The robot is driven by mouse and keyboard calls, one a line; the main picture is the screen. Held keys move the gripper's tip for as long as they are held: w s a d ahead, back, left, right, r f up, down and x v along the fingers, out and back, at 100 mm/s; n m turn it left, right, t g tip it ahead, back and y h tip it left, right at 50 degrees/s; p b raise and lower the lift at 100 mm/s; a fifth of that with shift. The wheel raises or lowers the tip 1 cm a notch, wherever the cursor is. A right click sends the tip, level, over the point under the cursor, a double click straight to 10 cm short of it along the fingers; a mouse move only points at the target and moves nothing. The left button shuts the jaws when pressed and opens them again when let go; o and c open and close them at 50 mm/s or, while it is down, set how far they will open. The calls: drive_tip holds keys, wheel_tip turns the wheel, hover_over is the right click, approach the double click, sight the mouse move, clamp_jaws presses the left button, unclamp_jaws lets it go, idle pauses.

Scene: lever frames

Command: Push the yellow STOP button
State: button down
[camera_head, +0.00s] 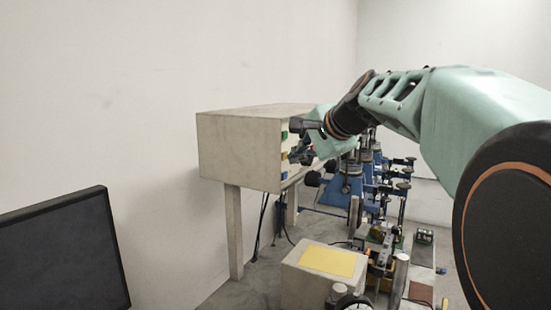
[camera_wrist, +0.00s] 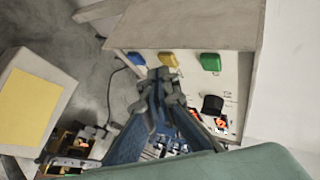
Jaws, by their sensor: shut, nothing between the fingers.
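The yellow button (camera_wrist: 168,60) sits on the pale panel face of a box, between a blue button (camera_wrist: 136,58) and a green button (camera_wrist: 210,62) in the wrist view. In the head view the yellow button (camera_head: 284,156) shows on the box's right face, with green above and blue below. My gripper (camera_wrist: 163,75) is shut and empty. Its tips appear just below the yellow button in the wrist view and cover part of the panel. In the head view my gripper (camera_head: 298,155) is close to the panel; I cannot tell whether it touches.
The grey box (camera_head: 240,150) stands on legs. A black knob (camera_wrist: 212,104) is on its panel. A beige block with a yellow top (camera_head: 333,261) stands below. Blue clamp-like devices (camera_head: 345,185) crowd the right. A dark monitor (camera_head: 62,255) stands at lower left.

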drive_tip(key=shift+s+d, duration=0.2)
drive_tip(key=shift+d, duration=0.1)
drive_tip(key=s+d, duration=0.1)
drive_tip(key=d+b, duration=0.1)
drive_tip(key=s+d, duration=0.1)
drive_tip(key=d, duration=0.1)
drive_tip(key=shift+s+d+b, duration=0.1)
drive_tip(key=shift+s+b, duration=0.2)
drive_tip(key=shift+s, duration=0.05)
idle(0.8)
